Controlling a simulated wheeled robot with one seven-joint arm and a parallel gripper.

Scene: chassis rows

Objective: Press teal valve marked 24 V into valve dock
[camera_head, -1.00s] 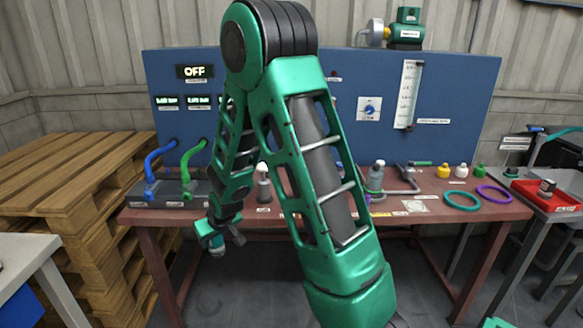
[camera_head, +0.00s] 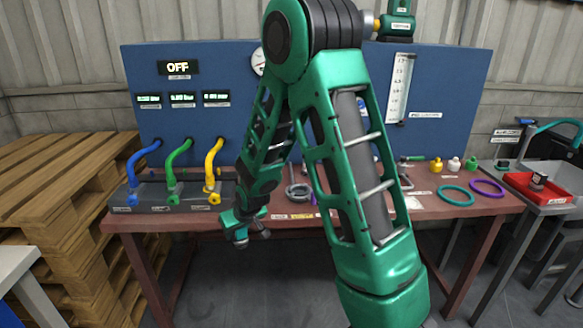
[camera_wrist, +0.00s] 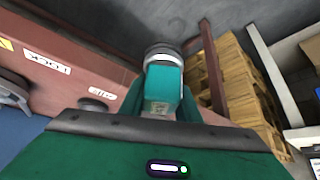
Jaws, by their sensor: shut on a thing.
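My gripper (camera_head: 245,236) hangs just in front of the bench's front edge in the head view, below the bench top. In the wrist view my gripper (camera_wrist: 160,108) is shut on a teal valve (camera_wrist: 163,82). The valve has a grey ringed end pointing away from the gripper and a small pale label too blurred to read. The valve also shows small in the head view (camera_head: 238,236). A grey block (camera_head: 150,196) with blue, green and yellow hoses stands at the bench's left end. I cannot tell whether it is the valve dock.
The brown bench (camera_head: 330,230) carries a teal ring (camera_head: 457,196), a purple ring (camera_head: 488,188) and small bottles. A blue panel (camera_head: 230,70) stands behind it. Wooden pallets (camera_head: 60,200) are at left, and a red tray (camera_head: 538,190) at right. Floor in front is clear.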

